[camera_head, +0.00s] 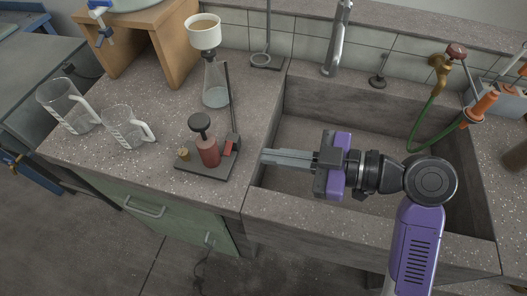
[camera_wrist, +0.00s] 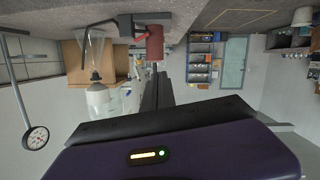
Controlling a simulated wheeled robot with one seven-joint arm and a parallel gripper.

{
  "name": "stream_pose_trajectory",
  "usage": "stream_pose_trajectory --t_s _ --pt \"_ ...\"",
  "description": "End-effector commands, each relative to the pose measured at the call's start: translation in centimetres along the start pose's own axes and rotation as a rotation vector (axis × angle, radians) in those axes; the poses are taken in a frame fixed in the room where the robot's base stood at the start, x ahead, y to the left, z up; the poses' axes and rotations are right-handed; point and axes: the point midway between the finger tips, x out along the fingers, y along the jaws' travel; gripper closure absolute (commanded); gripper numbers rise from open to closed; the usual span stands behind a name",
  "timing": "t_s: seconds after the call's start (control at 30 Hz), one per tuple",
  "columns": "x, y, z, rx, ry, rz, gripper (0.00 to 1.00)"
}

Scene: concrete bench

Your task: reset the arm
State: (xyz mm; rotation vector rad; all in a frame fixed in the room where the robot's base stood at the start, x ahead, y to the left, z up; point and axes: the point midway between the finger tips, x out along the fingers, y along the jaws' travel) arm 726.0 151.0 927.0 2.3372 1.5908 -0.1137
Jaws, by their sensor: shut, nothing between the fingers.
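My gripper (camera_head: 268,157) is shut and empty. It points left in the head view, above the left rim of the sink (camera_head: 300,222), with its tips short of the dark stand that carries a red cylinder. My purple wrist and arm reach in from the lower right. In the wrist view the picture is upside down, and the thin, dark closed fingers (camera_wrist: 158,88) show in the middle.
On the bench (camera_head: 165,110) stand the red cylinder (camera_head: 208,152) on its dark base, a conical flask (camera_head: 216,83) with a funnel, and two glass beakers (camera_head: 70,110) (camera_head: 120,128). A tap (camera_head: 338,40) and green hose (camera_head: 425,130) border the sink.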

Motion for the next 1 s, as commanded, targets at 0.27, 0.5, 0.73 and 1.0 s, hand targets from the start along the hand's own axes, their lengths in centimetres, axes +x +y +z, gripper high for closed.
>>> stream_pose_trajectory --t_s 0.27,0.5,0.73,1.0 --pt "-0.1 0.0 0.0 0.000 0.000 0.000 1.00" --pt "-0.1 0.0 0.0 0.001 0.000 0.000 1.00" --pt "-0.2 2.5 -0.4 0.108 0.021 0.102 1.00" --pt "-4.0 9.4 1.9 0.373 0.060 0.573 1.00"
